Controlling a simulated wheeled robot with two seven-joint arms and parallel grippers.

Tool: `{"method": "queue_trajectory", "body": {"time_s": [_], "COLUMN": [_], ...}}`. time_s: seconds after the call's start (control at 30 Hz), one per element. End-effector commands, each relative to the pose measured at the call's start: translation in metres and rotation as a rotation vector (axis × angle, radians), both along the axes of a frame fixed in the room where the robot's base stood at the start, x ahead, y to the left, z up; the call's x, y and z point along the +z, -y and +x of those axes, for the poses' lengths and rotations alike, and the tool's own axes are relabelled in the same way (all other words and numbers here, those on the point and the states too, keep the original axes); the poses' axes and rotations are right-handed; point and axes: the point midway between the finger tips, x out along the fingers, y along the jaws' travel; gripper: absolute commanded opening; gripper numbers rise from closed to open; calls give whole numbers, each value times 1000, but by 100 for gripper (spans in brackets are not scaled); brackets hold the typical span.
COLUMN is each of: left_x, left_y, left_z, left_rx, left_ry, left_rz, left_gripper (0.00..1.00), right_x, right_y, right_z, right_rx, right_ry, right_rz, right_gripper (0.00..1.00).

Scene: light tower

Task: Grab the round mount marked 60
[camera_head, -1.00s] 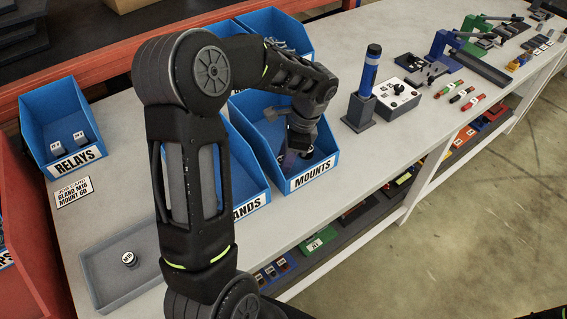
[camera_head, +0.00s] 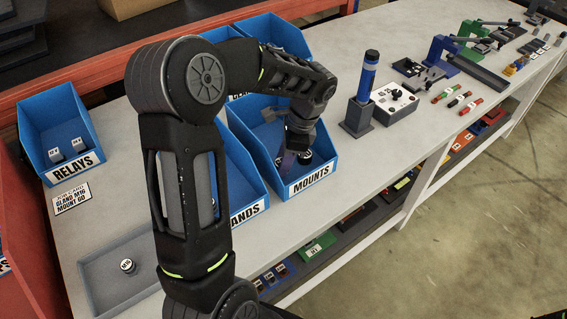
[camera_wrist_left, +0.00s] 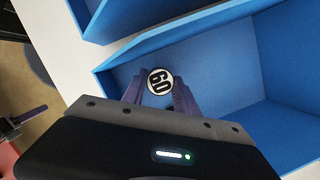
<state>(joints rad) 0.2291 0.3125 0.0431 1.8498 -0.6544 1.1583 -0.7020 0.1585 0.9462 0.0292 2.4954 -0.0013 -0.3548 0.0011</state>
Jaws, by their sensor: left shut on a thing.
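The round mount marked 60 (camera_wrist_left: 159,80) shows its white disc with black digits in the left wrist view. It sits between the two purple fingers of my left gripper (camera_wrist_left: 160,92), which is shut on it. In the head view my left gripper (camera_head: 289,161) reaches down inside the blue bin labelled MOUNTS (camera_head: 313,179), close behind its front wall. A dark round piece (camera_head: 305,157) shows right beside the fingers there; I cannot tell whether it is the same mount.
A grey tray (camera_head: 95,268) holding a small round part marked M16 (camera_head: 128,266) lies at front left. The RELAYS bin (camera_head: 77,168) stands behind it. A blue pen-like tool in a stand (camera_head: 357,122) and a control box (camera_head: 394,103) stand right of the MOUNTS bin.

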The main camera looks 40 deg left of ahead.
Motion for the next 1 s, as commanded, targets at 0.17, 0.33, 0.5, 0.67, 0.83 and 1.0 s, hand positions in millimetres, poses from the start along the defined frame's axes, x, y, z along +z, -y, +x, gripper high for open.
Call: {"method": "queue_trajectory", "body": {"time_s": [0.17,0.33,0.5,0.67,0.83,1.0], "left_x": [29,69,123,151,164,166], "left_y": [0,0,1,1,1,0], "left_z": [2,2,1,0,0,0], "left_rx": [1,0,-1,-1,0,0], "left_ry": [7,9,5,2,2,1], "left_rz": [0,-1,-1,-1,-1,-2], "left_gripper": [0,0,0,0,0,0], "right_x": [-1,-2,17,44,55,56], "right_y": [0,0,0,1,2,3], "right_z": [0,0,0,-2,-5,-6], "right_rx": [0,0,-1,-2,-4,-5], "right_ry": [0,0,-1,-8,-16,-19], "right_rz": [0,0,-1,-5,-10,-11], "right_gripper": [0,0,0,0,0,0]}}
